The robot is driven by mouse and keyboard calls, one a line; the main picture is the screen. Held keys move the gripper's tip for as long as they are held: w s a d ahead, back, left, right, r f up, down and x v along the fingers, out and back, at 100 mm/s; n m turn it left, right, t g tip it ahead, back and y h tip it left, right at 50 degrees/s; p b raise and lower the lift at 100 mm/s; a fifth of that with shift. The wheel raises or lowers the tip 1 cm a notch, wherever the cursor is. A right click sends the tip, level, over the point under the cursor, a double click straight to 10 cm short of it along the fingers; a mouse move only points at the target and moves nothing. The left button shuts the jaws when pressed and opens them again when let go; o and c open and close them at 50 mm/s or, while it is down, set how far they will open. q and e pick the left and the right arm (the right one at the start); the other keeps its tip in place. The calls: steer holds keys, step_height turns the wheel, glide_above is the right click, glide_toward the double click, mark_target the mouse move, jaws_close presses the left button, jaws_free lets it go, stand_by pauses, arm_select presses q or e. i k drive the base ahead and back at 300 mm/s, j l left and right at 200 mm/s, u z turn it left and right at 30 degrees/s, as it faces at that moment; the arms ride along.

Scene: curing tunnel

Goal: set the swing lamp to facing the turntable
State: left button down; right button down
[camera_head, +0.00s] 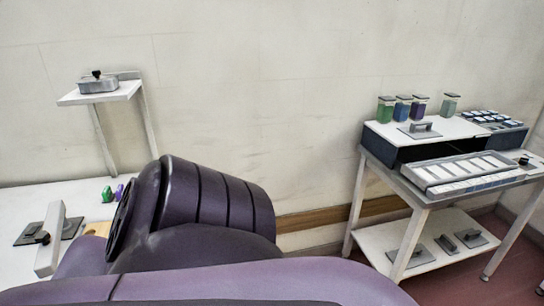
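On the white table at the left, a pale bar-like arm (50,240) with a dark knob rises from a dark flat plate (72,229). It may be the swing lamp, but I cannot tell for sure, nor which way it faces. No turntable can be made out; part of the left table is hidden behind my large purple arm, which fills the lower middle. Neither of my grippers shows.
A wall shelf (70,99) holds a metal box (98,85) with a black knob. Small green (107,194) and purple (119,193) items stand on the left table. At the right, a bench (420,196) carries a dark-fronted unit (380,147), lidded jars (403,108) and a slatted tray (465,169).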

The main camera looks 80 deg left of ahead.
mark_target(46, 264)
steer(key=u, duration=0.4)
steer(key=i+u, duration=0.15)
steer(key=u, duration=0.25)
steer(key=l+u, duration=0.1)
steer(key=u, duration=0.35)
